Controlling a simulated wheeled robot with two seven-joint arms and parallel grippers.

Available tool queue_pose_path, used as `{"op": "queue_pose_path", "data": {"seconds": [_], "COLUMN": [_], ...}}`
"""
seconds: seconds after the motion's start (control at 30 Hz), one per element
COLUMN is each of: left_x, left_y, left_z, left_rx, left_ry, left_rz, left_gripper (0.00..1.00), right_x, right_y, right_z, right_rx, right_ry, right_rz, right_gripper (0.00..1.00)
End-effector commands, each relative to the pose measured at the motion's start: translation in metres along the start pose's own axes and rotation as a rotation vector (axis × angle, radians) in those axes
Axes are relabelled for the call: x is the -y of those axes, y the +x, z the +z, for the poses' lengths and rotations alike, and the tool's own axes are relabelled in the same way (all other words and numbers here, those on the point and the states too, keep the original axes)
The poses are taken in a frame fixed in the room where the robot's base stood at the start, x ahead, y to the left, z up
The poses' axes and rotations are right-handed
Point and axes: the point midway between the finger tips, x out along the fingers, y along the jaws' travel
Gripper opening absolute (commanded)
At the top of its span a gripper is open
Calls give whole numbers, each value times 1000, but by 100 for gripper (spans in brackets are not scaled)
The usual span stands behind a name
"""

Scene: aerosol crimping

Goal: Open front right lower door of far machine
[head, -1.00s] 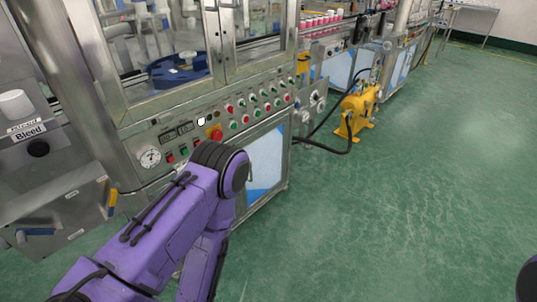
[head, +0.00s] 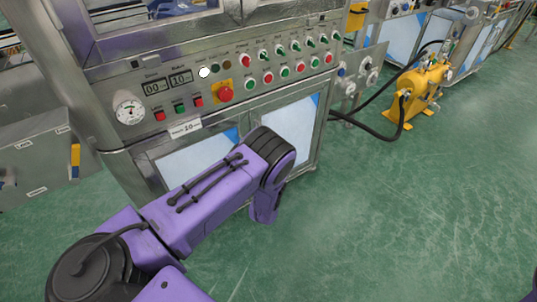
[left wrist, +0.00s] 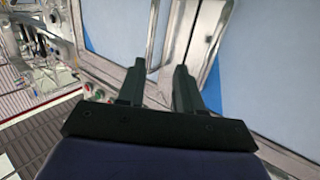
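The machine in front of me has a metal control panel (head: 225,85) with two lower doors under it. The right lower door (head: 290,125) has a pale blue panel in a metal frame and looks shut. The left lower door (head: 195,163) is partly behind my purple left arm. In the left wrist view, my left gripper (left wrist: 158,78) is open and empty, its fingers apart in front of blue door panels. Two bar handles, one left (left wrist: 153,36) and one right (left wrist: 213,38), stand on either side of a metal post. Contact is not visible. My left gripper is hidden in the head view.
A yellow pump (head: 420,85) with black hoses stands on the floor right of the machine. A metal cabinet (head: 35,155) stands at the left. Green floor (head: 400,220) is open at the right.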

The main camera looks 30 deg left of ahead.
Motion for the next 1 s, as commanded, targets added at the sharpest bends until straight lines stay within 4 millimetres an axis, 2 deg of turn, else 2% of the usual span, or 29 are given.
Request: {"op": "queue_pose_path", "data": {"seconds": [0.03,0.13,0.27,0.5,0.6,0.73,0.97,1.0], "left_x": [-9,-17,-15,-14,-15,-15,-15,-15], "left_y": [10,23,45,98,112,121,122,122], "left_z": [1,-10,-15,-18,-19,-21,-21,-21], "left_rx": [-48,-92,-95,-92,-90,-89,-88,-88], "left_ry": [-13,-24,-25,-24,-24,-24,-23,-23], "left_rz": [0,-4,-7,-6,-5,-4,-4,-4], "left_gripper": [35,35,35,35,35,35,35,25], "right_x": [1,1,1,2,3,3,3,3], "right_y": [11,12,13,22,25,26,26,26], "right_z": [4,4,5,9,10,10,10,10], "right_rx": [0,-1,-1,-1,-1,-1,-1,-1], "right_ry": [0,0,1,1,1,0,0,0], "right_rz": [0,0,-1,-1,-1,-1,-1,-1], "right_gripper": [43,43,43,43,43,43,43,43]}}
